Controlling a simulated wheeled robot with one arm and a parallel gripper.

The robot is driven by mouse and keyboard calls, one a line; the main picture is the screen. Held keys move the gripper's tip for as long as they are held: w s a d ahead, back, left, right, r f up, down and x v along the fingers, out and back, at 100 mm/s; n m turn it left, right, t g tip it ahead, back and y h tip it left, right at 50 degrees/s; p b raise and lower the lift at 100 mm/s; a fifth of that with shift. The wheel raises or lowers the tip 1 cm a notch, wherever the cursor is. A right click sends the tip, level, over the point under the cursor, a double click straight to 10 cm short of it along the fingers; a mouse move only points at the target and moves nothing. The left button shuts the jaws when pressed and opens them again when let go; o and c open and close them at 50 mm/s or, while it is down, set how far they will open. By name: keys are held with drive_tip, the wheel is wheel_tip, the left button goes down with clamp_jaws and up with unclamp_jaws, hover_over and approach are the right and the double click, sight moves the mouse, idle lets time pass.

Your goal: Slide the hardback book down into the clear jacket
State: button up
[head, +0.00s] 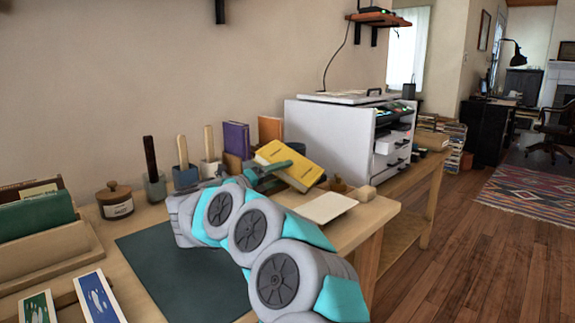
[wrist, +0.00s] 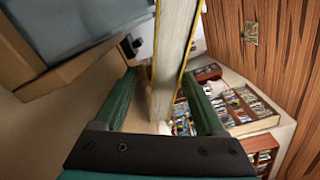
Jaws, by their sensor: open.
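The yellow hardback book (head: 290,166) is tilted above the right part of the table, beside my gripper (head: 267,170). In the wrist view the book (wrist: 174,45) shows edge-on, its pale page block and yellow cover edges reaching between the green fingers. My gripper (wrist: 160,82) is open, with one finger on each side of the book; I cannot tell whether either finger touches it. What supports the book is not clear. I cannot make out the clear jacket in either view; my arm hides part of the table.
A purple book (head: 236,139) and an orange book (head: 270,130) stand behind. Several handled pots and a lidded jar (head: 115,201) line the wall. The dark mat (head: 170,275) has bare room.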

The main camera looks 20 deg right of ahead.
sight(292, 168)
drive_tip(key=x, duration=0.2)
drive_tip(key=p+x, duration=0.1)
drive_tip(key=x, duration=0.1)
drive_tip(key=shift+w+d+r, duration=0.2)
drive_tip(key=shift+d+r, duration=0.05)
drive_tip(key=shift+d, duration=0.1)
clamp_jaws()
idle(0.6)
